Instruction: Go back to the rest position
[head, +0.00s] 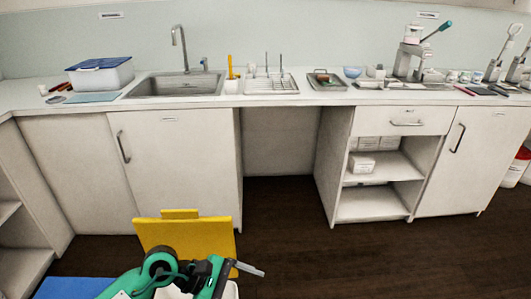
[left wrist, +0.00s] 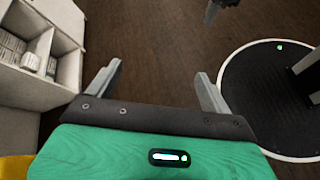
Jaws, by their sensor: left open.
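My left gripper (head: 250,269) is low at the bottom middle of the head view, at the end of my green and black arm, in front of a yellow panel. In the left wrist view, the left gripper (left wrist: 158,82) has its two grey fingers wide apart with nothing between them, over the dark floor.
A white counter (head: 310,98) with a sink (head: 178,85) runs along the wall. Open shelves (head: 372,206) stand below it. The yellow panel (head: 185,236) and a blue surface (head: 75,288) are near me. Dark floor (head: 300,240) is clear to the right.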

